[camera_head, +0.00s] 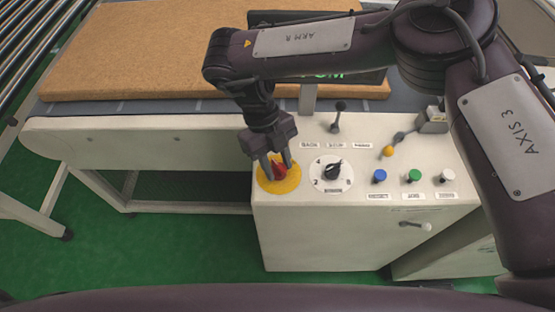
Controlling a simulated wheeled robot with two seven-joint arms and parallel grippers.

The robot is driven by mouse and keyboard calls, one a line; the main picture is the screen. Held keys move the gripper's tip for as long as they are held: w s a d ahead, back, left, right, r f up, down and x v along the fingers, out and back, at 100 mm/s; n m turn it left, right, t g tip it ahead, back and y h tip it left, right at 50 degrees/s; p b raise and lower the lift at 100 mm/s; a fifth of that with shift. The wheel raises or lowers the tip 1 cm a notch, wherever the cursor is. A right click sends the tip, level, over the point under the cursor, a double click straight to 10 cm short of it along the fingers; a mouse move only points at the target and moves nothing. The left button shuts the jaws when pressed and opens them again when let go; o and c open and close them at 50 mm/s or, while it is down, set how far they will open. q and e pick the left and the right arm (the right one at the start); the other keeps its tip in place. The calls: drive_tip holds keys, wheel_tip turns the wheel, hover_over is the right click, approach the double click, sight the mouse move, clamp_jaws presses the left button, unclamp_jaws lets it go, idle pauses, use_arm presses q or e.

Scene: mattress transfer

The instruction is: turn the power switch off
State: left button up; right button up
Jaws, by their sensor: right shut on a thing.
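A red power switch (279,170) sits on a round yellow plate (279,183) at the left end of the control box top. My right gripper (279,164) reaches down onto it and is shut on the red switch, with a finger on each side. The fingers hide part of the switch, so its exact angle is hard to tell. My left gripper is not in view.
A black-knobbed lever (338,107) stands behind. A brown mattress (150,50) lies on the conveyor.

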drive_tip(key=shift+n, duration=0.7)
drive_tip(key=shift+t, duration=0.3)
drive_tip(key=o, duration=0.9)
drive_tip(key=shift+o, duration=0.2)
drive_tip(key=shift+r, duration=0.1)
drive_tip(key=v, duration=0.7)
drive_tip(key=shift+a+r, duration=0.25)
drive_tip(key=shift+f+h, duration=0.1)
drive_tip(key=shift+h, duration=0.2)
